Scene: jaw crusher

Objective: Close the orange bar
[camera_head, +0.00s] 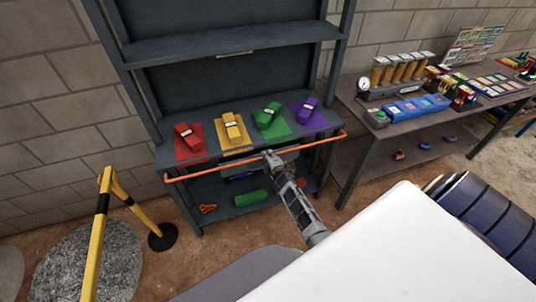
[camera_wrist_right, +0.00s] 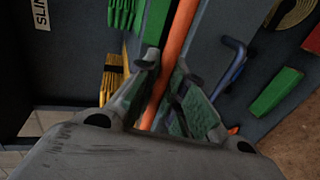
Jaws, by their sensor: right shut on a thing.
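The orange bar (camera_head: 222,161) is a long thin rail across the front of the grey-blue shelf rack. It runs from the rack's left side to its right side, with bent ends. My right gripper (camera_head: 270,155) is at the bar's middle, shut on it. In the right wrist view the bar (camera_wrist_right: 181,32) passes between the two fingers of the gripper (camera_wrist_right: 166,80). The stretch of bar deep between the fingers is partly hidden. My left gripper is not in view.
The shelf rack (camera_head: 232,46) holds red, yellow, green and purple folded slings on matching mats. A green roll (camera_head: 250,198) lies on its lower shelf. A workbench (camera_head: 350,100) with gauges stands to the right. A yellow barrier (camera_head: 105,200) stands at the left.

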